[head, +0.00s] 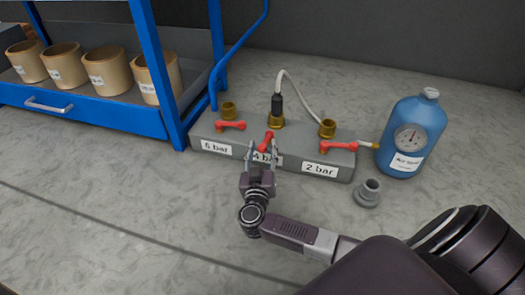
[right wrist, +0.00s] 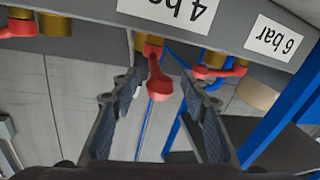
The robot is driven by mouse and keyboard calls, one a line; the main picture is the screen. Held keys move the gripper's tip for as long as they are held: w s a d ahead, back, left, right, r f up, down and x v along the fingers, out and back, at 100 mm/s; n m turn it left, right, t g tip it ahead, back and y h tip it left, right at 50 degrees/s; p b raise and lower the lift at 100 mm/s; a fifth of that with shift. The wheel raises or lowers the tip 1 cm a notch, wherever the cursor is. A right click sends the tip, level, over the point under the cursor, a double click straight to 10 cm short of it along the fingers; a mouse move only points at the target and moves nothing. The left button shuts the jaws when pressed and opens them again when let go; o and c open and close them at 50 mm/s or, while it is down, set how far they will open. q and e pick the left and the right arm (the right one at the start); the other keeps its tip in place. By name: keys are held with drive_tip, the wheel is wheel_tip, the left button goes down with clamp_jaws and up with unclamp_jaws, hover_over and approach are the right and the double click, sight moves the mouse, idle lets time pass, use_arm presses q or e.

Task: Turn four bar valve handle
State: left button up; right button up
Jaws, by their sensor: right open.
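The grey valve block (head: 215,133) carries labels for 6 bar, 4 bar and 2 bar, each with a red handle. The four bar handle (head: 266,141) in the middle sticks out toward me, unlike the other two, which lie along the block. My right gripper (head: 263,157) is open in front of it and partly covers the 4 bar label. In the right wrist view, which is upside down, the red four bar handle (right wrist: 158,82) lies between the open fingers (right wrist: 160,92), with gaps on both sides. My left gripper is not in view.
The 6 bar handle (head: 231,125) and 2 bar handle (head: 338,147) flank the middle one. A blue gas bottle (head: 411,138) and a grey fitting (head: 368,194) are right; a blue rack (head: 90,116) with cups is left.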

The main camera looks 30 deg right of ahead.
drive_tip(key=shift+c, duration=0.2)
clamp_jaws()
